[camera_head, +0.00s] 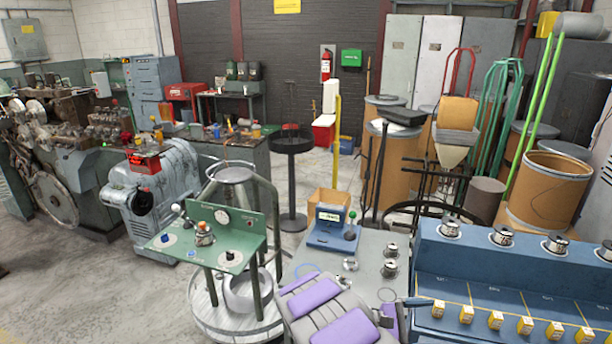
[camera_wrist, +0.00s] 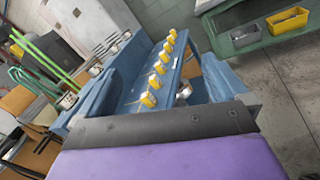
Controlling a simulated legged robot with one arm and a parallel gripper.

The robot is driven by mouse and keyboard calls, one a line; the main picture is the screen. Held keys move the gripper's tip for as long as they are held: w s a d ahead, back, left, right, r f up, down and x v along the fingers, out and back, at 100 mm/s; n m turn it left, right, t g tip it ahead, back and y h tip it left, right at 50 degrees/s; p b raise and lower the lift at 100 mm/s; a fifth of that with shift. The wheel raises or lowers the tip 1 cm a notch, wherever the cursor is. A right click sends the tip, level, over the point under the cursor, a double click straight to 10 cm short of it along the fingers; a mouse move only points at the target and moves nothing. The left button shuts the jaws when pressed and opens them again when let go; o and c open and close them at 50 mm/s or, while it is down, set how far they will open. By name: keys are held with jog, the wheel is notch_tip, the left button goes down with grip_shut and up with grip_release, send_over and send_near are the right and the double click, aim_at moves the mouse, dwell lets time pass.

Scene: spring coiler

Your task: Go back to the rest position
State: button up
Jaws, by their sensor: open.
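My gripper (camera_head: 408,303) shows in the head view as a dark part at the bottom, right of my grey and purple arm. It points right, in front of the blue bench (camera_head: 455,262). In the wrist view, a dark bar and a purple panel of mine fill the bottom. The gripper is open, and nothing shows held in it. Its fingertips are not clearly visible. The blue bench also shows in the wrist view (camera_wrist: 128,75), with a row of yellow blocks (camera_wrist: 153,81) along it.
A grey table (camera_head: 368,262) with a blue scale (camera_head: 331,235) and small metal parts stands just left of the bench. A green control panel (camera_head: 222,236) stands on a round stand further left. Brown drums (camera_head: 547,190) stand behind. Open concrete floor (camera_head: 95,285) lies at left.

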jog(key=s+r+m+g+y, duration=0.3)
jog(key=s+r+m+y, duration=0.15)
jog(key=s, duration=0.55)
jog(key=s+r+m+g+y, duration=0.2)
jog(key=s+r+m+y, duration=0.25)
jog(key=s, duration=0.55)
jog(key=s+a+r+m+t+y, duration=0.1)
jog(key=s+a+m+t+y, duration=0.3)
jog(key=s+a+y, duration=0.5)
jog(key=s+a, duration=0.5)
jog(key=a, duration=0.1)
jog(key=shift+s+r, duration=0.2)
jog(key=shift+r, duration=0.15)
